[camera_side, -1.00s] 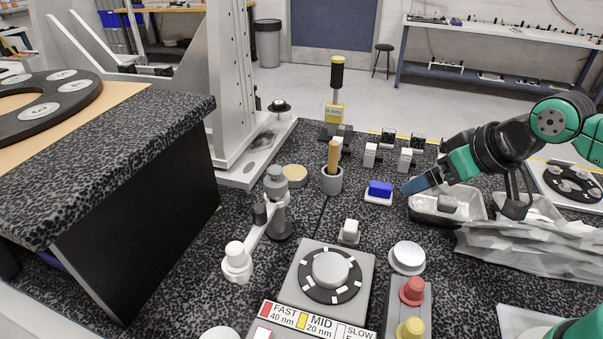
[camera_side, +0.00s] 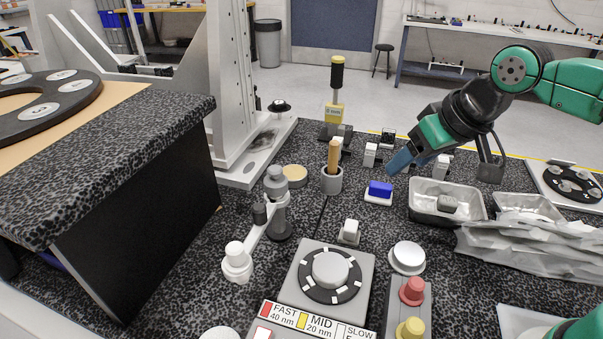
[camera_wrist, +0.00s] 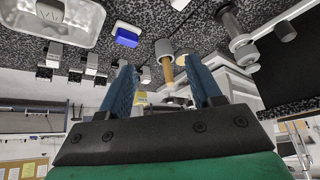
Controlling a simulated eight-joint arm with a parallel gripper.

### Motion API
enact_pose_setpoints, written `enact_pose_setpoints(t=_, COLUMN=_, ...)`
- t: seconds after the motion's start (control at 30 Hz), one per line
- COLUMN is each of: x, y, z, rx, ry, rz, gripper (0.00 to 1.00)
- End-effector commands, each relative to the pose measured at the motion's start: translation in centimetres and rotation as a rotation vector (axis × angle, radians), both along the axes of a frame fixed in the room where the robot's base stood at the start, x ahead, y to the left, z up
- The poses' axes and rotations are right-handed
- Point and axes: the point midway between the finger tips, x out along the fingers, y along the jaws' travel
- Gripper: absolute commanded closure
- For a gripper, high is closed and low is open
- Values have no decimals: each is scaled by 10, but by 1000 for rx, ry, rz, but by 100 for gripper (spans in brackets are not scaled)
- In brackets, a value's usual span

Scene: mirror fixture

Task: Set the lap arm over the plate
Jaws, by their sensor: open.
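The lap arm (camera_side: 258,232) is a light grey bar. It runs from an upright grey post (camera_side: 279,215) down-left to a white knobbed end (camera_side: 237,262). That end hangs left of the plate, not over it. The plate (camera_side: 331,290) is a dark ring with white marks around a grey hub, on a grey unit labelled FAST, MID, SLOW. My gripper (camera_side: 399,161) is in the air, behind and right of the plate, well apart from the lap arm. In the wrist view my gripper (camera_wrist: 166,80) shows two blue fingers spread with nothing held between them.
A cup with a wooden-handled tool (camera_side: 332,180) stands between post and gripper. A blue block (camera_side: 380,189) on a white base lies below my gripper. A metal tray (camera_side: 425,213) is to the right. Red (camera_side: 412,290) and yellow (camera_side: 411,328) knobs stand right of the plate.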

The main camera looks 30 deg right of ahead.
Motion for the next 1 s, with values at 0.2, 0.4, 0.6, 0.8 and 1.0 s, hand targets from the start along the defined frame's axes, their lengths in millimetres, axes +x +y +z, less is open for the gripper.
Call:
enact_pose_setpoints(t=0.2, x=44, y=64, z=20, rx=32, ry=194, rz=22, gripper=42)
enact_pose_setpoints(t=0.4, x=69, y=131, z=14, rx=10, ry=364, rz=20, gripper=42)
enact_pose_setpoints(t=0.6, x=74, y=181, z=-3, rx=-32, ry=474, rz=8, gripper=42)
enact_pose_setpoints(t=0.8, x=74, y=196, z=-14, rx=-52, ry=508, rz=-1, gripper=42)
enact_pose_setpoints(t=1.0, x=73, y=196, z=-38, rx=-51, ry=508, rz=-2, gripper=42)
